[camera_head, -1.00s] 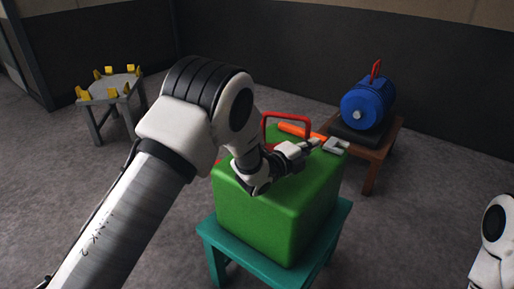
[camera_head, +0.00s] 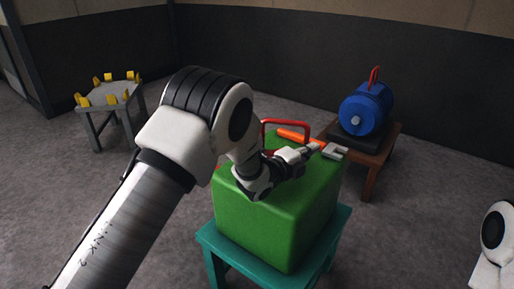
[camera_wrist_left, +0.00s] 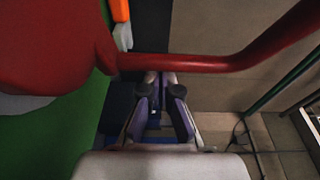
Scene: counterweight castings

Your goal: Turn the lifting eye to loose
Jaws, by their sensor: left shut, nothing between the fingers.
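The lifting eye is a red loop (camera_head: 285,122) standing on top of the green casting (camera_head: 262,222). In the left wrist view its red bar (camera_wrist_left: 190,63) crosses close to the camera, with a large red part at the left. My left gripper (camera_head: 316,147) is above the casting's top, beside the loop, with its fingers towards the right. It also shows in the left wrist view (camera_wrist_left: 161,82), its fingers together and empty. Whether it touches the loop I cannot tell. My right gripper is out of view.
A tool with an orange handle (camera_head: 292,135) and grey open jaw (camera_head: 336,152) lies on the casting. The casting stands on a teal table (camera_head: 283,277). A grey stool (camera_head: 110,97) with yellow blocks stands at left.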

